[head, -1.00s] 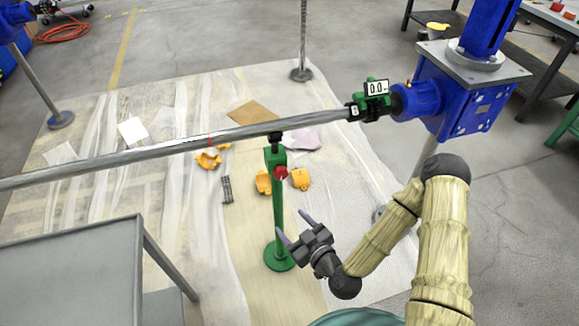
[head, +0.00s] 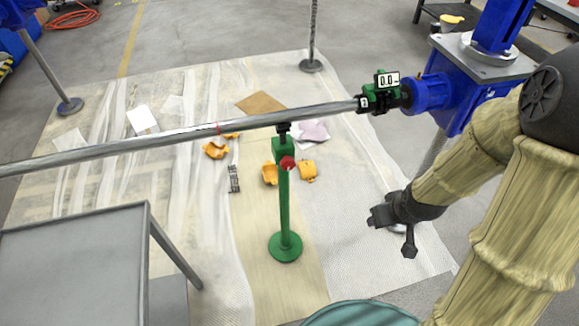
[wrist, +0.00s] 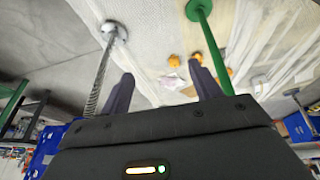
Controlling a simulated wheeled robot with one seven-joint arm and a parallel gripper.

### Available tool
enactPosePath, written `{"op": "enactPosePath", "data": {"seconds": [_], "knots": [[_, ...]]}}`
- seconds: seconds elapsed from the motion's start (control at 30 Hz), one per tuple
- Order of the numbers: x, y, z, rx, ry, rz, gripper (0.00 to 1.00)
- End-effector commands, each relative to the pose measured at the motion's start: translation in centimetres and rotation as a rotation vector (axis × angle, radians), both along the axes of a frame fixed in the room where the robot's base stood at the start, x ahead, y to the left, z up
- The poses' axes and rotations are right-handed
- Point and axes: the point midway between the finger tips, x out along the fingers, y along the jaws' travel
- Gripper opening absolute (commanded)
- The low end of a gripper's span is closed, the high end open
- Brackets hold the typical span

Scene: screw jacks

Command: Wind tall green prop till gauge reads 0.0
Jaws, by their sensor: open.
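The tall green prop (head: 284,205) stands upright on its round base on the sheeted floor, under the long grey bar (head: 190,140). A red part (head: 287,163) sits near its top, and its dark head meets the underside of the bar. The green gauge (head: 387,80) on the bar's right part reads 0.0. My gripper (head: 389,232) is open and empty, to the right of the prop and apart from it. In the wrist view my two fingers (wrist: 160,88) are spread, with the green prop (wrist: 211,40) beyond the right one.
A blue gearbox on a stand (head: 470,80) holds the bar's right end. A grey table (head: 75,250) stands front left. Orange pieces (head: 270,173) and a dark grid-like piece (head: 234,179) lie on the floor near the prop. The sheeting right of the prop is mostly clear.

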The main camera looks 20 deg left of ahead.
Motion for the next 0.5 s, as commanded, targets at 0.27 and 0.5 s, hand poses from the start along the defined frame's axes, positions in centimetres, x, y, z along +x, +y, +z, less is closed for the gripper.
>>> {"op": "enactPosePath", "data": {"seconds": [0.27,0.5], "knots": [[-4.3,-3.9,6.7,0.023,0.104,-0.384,0.63],[-6.0,-4.6,8.1,0.048,0.145,-0.491,0.63]]}}
